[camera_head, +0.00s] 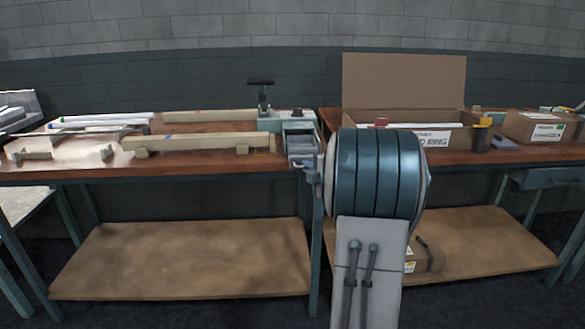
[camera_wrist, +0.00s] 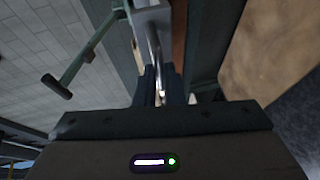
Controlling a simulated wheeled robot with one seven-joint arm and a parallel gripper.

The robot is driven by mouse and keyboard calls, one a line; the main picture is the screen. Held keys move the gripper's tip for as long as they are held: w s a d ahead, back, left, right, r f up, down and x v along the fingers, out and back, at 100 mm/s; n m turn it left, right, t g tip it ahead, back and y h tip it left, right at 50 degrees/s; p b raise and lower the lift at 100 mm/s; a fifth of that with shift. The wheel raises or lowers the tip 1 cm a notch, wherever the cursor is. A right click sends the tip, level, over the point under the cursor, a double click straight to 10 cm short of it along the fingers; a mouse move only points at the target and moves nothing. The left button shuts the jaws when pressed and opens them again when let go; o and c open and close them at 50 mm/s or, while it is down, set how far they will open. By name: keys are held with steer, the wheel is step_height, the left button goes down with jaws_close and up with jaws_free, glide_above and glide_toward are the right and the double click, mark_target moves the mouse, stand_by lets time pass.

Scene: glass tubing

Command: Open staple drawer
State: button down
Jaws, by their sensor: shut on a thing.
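The teal stapling machine (camera_head: 272,123) stands on the wooden bench, with a dark upright lever at its back. Its staple drawer (camera_head: 301,147) is a grey tray at the bench's front edge, its inside showing from above, so it looks at least partly out. In the wrist view the grey drawer front (camera_wrist: 152,18) is ahead of my gripper, with a metal handle (camera_wrist: 154,52) running down between the fingers. My gripper (camera_wrist: 160,90) is shut on this handle. In the head view my gripper (camera_head: 313,184) is small and partly hidden by my arm.
Long wooden channels (camera_head: 205,142) and glass tubes lie on the bench to the left. An open cardboard box (camera_head: 404,90) stands on the right bench behind my arm. Lower shelves (camera_head: 185,260) are mostly bare. A bench leg (camera_head: 317,255) stands below the drawer.

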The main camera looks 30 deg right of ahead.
steer(key=shift+s, duration=0.15)
steer(key=c, duration=1.8)
jaws_free()
steer(key=s+r+p, duration=0.1)
steer(key=s+r, duration=0.1)
steer(key=s, duration=1.1)
steer(key=shift+s+a+r, duration=0.25)
steer(key=shift+s+a, duration=0.05)
steer(key=shift+w+r+p, duration=0.1)
steer(key=shift+p, duration=0.2)
